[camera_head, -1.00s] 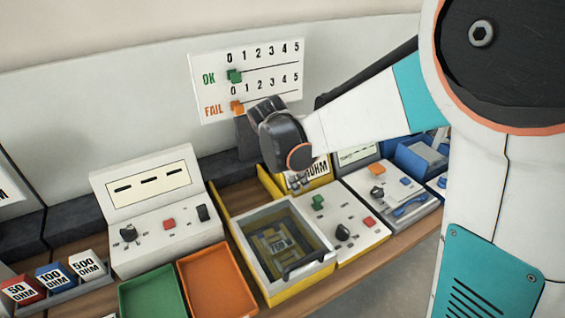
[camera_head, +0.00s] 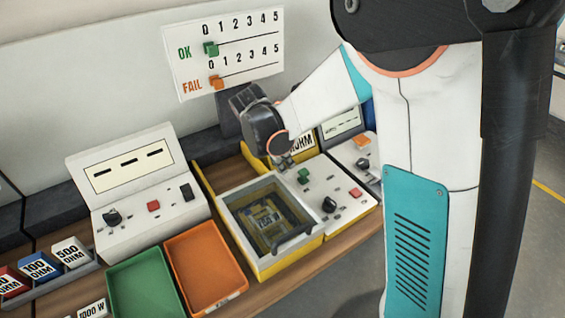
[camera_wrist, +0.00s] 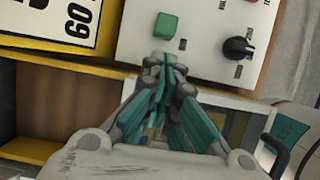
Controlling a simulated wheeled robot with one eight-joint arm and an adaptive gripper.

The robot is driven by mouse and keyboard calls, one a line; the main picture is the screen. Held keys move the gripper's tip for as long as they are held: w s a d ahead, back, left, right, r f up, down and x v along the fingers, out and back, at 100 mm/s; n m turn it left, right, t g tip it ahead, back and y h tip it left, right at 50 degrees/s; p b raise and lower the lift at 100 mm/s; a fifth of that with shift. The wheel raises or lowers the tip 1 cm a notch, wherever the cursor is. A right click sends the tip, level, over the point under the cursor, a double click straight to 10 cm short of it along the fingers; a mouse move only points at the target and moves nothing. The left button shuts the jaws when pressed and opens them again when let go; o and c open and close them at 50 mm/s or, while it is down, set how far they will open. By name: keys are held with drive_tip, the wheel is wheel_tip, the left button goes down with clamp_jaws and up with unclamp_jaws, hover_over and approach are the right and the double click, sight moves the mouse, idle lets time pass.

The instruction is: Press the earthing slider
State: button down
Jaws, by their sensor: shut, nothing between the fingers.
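The control panel on the right (camera_head: 316,213) is white with a yellow edge. It carries a green square control (camera_head: 303,176), a black knob (camera_head: 329,204) and a red control (camera_head: 355,192). I cannot read its labels well enough to tell which part is the earthing slider. My gripper (camera_head: 287,163) hangs over the panel's back left corner, close to the green control. In the wrist view my gripper (camera_wrist: 165,64) is shut and empty. Its tips lie just below the green control (camera_wrist: 166,26); contact cannot be told. The black knob (camera_wrist: 238,47) lies to the right.
A box with a clear lid and dark handle (camera_head: 270,260) stands left of the panel. Green (camera_head: 140,285) and orange (camera_head: 205,268) trays and a display unit (camera_head: 135,195) are further left. An OK/FAIL board (camera_head: 225,52) stands behind. My arm partly covers the device at right.

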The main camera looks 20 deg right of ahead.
sight(307, 170)
drive_tip(key=b+x, duration=0.1)
drive_tip(key=x, duration=0.4)
drive_tip(key=shift+d+f, duration=0.1)
drive_tip(key=shift+f, duration=0.25)
drive_tip(key=shift+d, duration=0.1)
drive_tip(key=d, duration=0.2)
drive_tip(key=w+d, duration=0.1)
drive_tip(key=d, duration=0.1)
drive_tip(key=w+d, duration=0.1)
drive_tip(key=d, duration=0.1)
drive_tip(key=shift+b, duration=0.35)
drive_tip(key=w+p+v, duration=0.1)
drive_tip(key=p+v, duration=0.4)
drive_tip(key=v, duration=0.5)
drive_tip(key=shift+s+p, duration=0.4)
drive_tip(key=shift+d+r, duration=0.1)
